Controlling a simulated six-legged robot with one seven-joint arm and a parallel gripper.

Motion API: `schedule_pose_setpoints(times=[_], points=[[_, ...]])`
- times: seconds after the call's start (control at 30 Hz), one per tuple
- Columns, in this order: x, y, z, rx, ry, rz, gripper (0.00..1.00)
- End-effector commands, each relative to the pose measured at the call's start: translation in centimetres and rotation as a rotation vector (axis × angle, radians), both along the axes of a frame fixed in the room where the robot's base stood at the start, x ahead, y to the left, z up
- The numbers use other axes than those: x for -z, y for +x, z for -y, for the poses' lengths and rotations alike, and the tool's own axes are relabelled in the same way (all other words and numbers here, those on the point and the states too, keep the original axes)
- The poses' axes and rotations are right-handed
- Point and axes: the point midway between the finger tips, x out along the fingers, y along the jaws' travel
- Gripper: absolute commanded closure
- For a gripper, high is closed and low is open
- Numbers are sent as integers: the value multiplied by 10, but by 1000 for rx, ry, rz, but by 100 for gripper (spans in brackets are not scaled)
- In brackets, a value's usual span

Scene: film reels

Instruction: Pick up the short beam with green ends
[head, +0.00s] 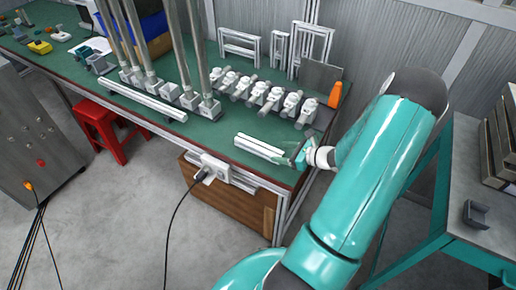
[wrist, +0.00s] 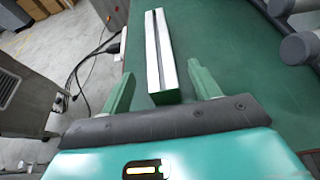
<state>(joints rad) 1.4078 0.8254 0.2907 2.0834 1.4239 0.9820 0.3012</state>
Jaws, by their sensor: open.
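The short beam (head: 258,148) is a pale, grooved bar lying on the green workbench top near its front right corner. In the wrist view the beam (wrist: 162,45) points away from me, and its near end face is dark green. The far end's colour is not clear. My gripper (head: 297,153) is at the beam's right end. In the wrist view the two green fingers of my gripper (wrist: 160,72) are spread apart, one on each side of the beam's near end, with gaps on both sides. I cannot tell how far above the bench the fingertips are.
A row of grey-white clamp-like parts (head: 262,95) stands behind the beam. Tall metal posts (head: 190,60) and a longer beam (head: 142,101) are to its left. An orange bottle (head: 335,95) stands at the back right. A socket box (head: 213,168) is on the bench's front edge.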

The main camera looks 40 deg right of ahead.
Motion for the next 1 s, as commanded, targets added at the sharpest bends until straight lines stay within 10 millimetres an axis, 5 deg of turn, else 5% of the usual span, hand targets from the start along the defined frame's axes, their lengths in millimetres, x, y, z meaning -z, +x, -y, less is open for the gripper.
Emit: schedule_pose_setpoints(times=[0.4, 0.63, 0.93, 1.0], points=[[17, 48, -17, -4, 1, 1, 38], [18, 50, -18, -3, 0, -1, 38], [18, 50, -18, -3, 0, -1, 93], [18, 50, -18, -4, 0, 1, 96]])
